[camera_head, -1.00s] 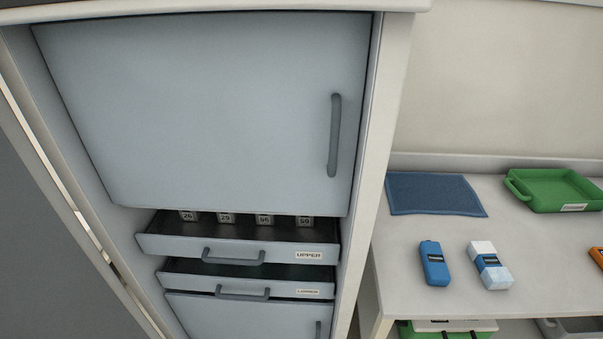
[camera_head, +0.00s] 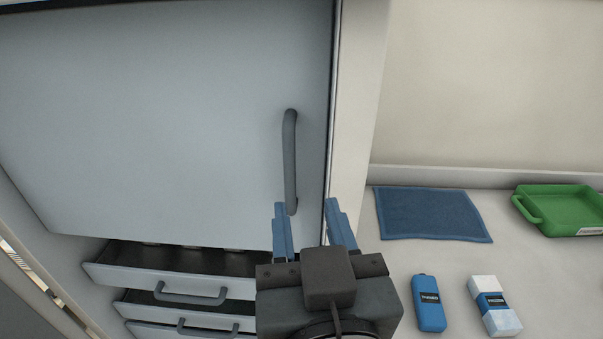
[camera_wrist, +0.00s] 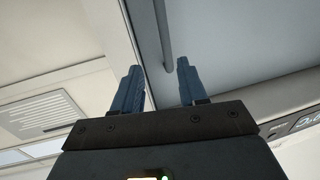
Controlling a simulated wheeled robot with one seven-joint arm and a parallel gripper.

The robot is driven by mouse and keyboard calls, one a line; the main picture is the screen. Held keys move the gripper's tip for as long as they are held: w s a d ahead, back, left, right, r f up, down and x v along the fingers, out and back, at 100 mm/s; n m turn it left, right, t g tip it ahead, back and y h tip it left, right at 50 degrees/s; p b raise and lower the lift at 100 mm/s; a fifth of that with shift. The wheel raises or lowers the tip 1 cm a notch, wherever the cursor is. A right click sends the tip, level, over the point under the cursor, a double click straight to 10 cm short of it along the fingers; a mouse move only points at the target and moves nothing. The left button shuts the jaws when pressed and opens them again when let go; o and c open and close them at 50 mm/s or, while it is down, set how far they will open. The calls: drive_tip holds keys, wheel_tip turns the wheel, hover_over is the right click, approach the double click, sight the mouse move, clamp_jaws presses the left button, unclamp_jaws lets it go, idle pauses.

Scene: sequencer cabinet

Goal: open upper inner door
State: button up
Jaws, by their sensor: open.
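The upper inner door (camera_head: 160,120) is a pale blue-grey panel that fills the cabinet's upper part and looks closed. It also shows in the wrist view (camera_wrist: 250,40). Its dark grey vertical bar handle (camera_head: 290,160) is near the right edge. My gripper (camera_head: 306,210) is open, its blue fingers pointing up at the handle's lower end. In the wrist view the handle (camera_wrist: 163,35) lies beyond the gap between the open fingers (camera_wrist: 158,68). I cannot tell whether a finger touches it; nothing is gripped.
Below the door, an upper drawer (camera_head: 100,268) and a lower drawer stand partly out. To the right, a counter holds a blue mat (camera_head: 430,213), a green tray (camera_head: 523,207), a blue device (camera_head: 429,302) and a white-and-blue box (camera_head: 493,305). The cabinet's right side post (camera_head: 357,110) borders the door.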

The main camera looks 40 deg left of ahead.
sight(290, 163)
drive_tip(key=shift+s+a+r+p+x, duration=0.15)
drive_tip(key=shift+p+x, duration=0.15)
drive_tip(key=shift+x, duration=1.05)
drive_tip(key=shift+s+a+r+p+x, duration=0.1)
drive_tip(key=shift+p+x, duration=0.15)
drive_tip(key=shift+x, duration=1.15)
drive_tip(key=shift+s+a+r+p+x, duration=0.15)
drive_tip(key=shift+p+x, duration=0.15)
drive_tip(key=shift+x, duration=1.05)
drive_tip(key=shift+w+d, duration=0.1)
drive_tip(key=shift+c, duration=0.4)
clamp_jaws()
